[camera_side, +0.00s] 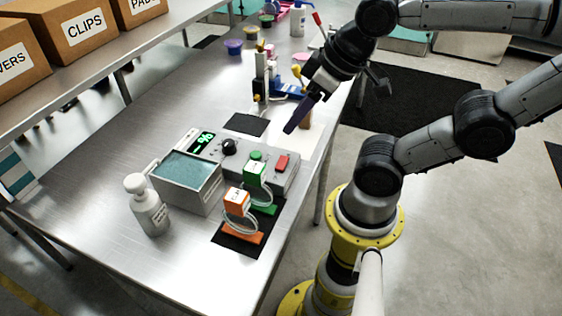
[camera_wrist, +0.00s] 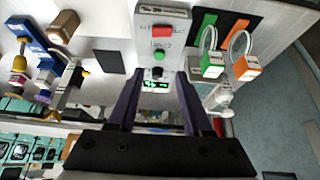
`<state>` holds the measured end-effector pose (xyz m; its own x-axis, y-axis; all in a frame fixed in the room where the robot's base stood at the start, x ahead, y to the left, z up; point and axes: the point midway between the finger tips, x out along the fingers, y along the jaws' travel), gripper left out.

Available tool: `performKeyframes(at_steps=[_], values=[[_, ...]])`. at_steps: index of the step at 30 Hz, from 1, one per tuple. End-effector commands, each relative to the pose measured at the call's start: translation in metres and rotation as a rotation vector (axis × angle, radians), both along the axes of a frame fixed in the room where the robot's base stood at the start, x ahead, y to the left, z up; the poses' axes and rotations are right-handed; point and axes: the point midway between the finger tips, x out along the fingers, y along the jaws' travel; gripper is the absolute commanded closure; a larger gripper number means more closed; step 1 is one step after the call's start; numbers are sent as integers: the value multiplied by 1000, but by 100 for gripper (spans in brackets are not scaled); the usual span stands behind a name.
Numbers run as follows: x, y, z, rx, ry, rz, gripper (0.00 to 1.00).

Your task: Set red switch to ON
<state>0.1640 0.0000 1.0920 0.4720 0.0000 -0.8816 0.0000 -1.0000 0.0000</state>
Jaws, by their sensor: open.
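The red switch (camera_side: 283,162) is a small red rocker at the right end of the grey control box (camera_side: 265,182). The red switch also shows in the wrist view (camera_wrist: 163,31). Its ON or OFF position is too small to read. My gripper (camera_side: 290,129) hangs in the air above and behind the box in the side view, apart from the switch. In the wrist view my gripper (camera_wrist: 159,74) has its two dark fingers apart, with nothing between them. The red switch appears beyond the fingertips.
The box also has a green button (camera_side: 256,156), a black knob (camera_side: 229,146) and a lit green display (camera_side: 201,142). A teal-filled bath (camera_side: 187,188), a green module (camera_side: 255,174), an orange module (camera_side: 237,198) and a white bottle (camera_side: 148,208) stand nearby.

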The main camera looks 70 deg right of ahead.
Motion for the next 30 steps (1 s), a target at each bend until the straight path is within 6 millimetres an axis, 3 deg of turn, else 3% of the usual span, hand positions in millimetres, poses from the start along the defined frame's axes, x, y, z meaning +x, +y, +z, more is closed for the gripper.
performKeyframes(at_steps=[1,8,20,30], values=[[0,0,0,0,0,0,57],[-3,0,-2,57,17,-110,99],[-12,-7,12,283,122,-729,100],[-4,-8,30,363,200,-1270,100]])
